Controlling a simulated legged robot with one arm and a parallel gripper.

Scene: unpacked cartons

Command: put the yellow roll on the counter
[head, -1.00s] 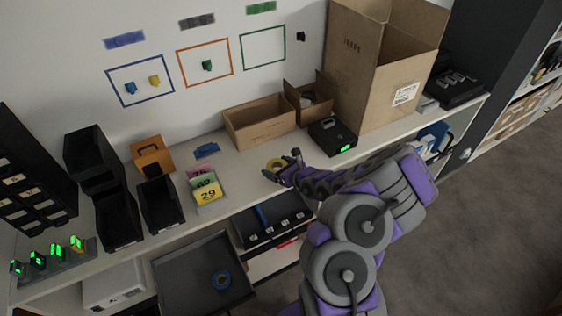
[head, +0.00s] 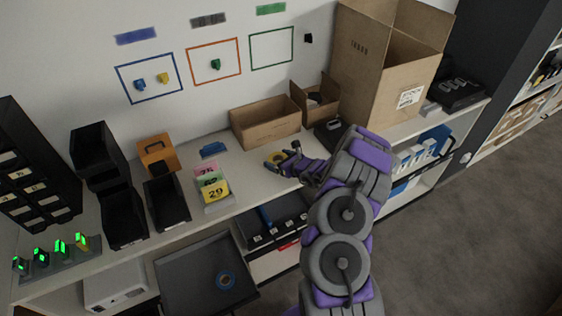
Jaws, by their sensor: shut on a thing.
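The yellow roll (head: 274,157) is a small ring in the head view, at or just above the white counter (head: 246,178), in front of the open carton. I cannot tell whether it touches the surface. My gripper (head: 283,158) reaches in from the right and is shut on the roll's right side. The fingers and wrist hide part of the roll.
An open carton (head: 265,128) stands behind the roll, with a large box (head: 385,80) to the right. Numbered cards (head: 214,190) and black bins (head: 166,204) are to the left. Clear counter lies around the gripper.

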